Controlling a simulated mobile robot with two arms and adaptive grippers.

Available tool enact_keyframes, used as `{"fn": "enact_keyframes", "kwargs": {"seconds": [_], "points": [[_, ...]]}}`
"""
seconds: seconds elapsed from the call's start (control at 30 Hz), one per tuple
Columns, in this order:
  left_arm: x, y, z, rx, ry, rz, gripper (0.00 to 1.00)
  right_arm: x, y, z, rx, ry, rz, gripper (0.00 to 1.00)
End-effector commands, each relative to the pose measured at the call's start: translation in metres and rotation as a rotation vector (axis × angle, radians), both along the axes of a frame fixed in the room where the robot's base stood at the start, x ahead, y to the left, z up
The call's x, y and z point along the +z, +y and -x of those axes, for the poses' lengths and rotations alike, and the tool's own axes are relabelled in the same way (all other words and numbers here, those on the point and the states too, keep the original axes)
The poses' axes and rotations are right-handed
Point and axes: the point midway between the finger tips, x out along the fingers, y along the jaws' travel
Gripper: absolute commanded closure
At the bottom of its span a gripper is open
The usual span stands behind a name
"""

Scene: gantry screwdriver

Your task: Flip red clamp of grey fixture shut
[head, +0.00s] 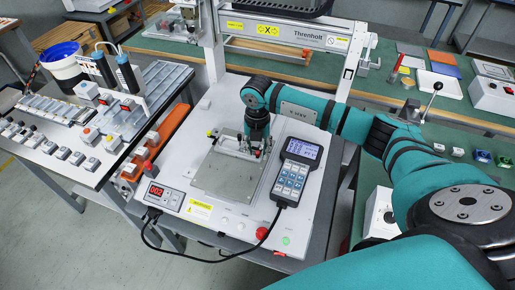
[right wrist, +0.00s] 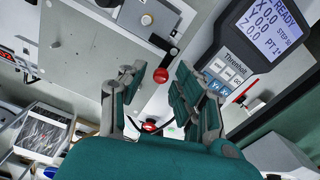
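The grey fixture (head: 226,174) is a flat plate on the white machine base in the head view. Its plate (right wrist: 90,45) fills the upper left of the right wrist view. A red ball tip (right wrist: 161,75), seemingly the red clamp's handle end, shows between my right fingertips in the wrist view. My right gripper (head: 256,150) points down over the fixture's back right corner. Its fingers (right wrist: 156,85) are apart, with gaps visible beside the red tip. The gripper hides most of the clamp in the head view. My left gripper is not in view.
A handheld control pendant (head: 295,171) stands close right of my right gripper. A gantry beam (head: 285,32) crosses behind. A red display box (head: 164,196) and a black cable lie in front. A button-filled table (head: 85,130) is at left, a green bench at right.

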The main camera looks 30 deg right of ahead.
Motion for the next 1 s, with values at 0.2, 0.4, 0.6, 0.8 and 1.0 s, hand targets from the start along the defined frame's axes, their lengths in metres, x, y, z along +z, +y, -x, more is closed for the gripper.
{"fn": "enact_keyframes", "kwargs": {"seconds": [0.2,0.4,0.6,0.8,1.0], "points": [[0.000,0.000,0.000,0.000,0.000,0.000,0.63,-0.001,0.000,0.001,0.001,0.002,0.001,0.60],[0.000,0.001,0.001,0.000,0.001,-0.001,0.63,0.008,0.000,0.000,0.001,0.001,0.000,0.60],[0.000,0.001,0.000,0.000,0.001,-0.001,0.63,0.045,0.000,-0.001,0.002,-0.004,0.000,0.60],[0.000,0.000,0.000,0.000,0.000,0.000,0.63,0.087,0.000,-0.001,0.001,-0.003,0.001,0.60],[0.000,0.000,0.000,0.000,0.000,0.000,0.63,0.113,0.000,0.000,0.001,0.001,0.001,0.60]]}}
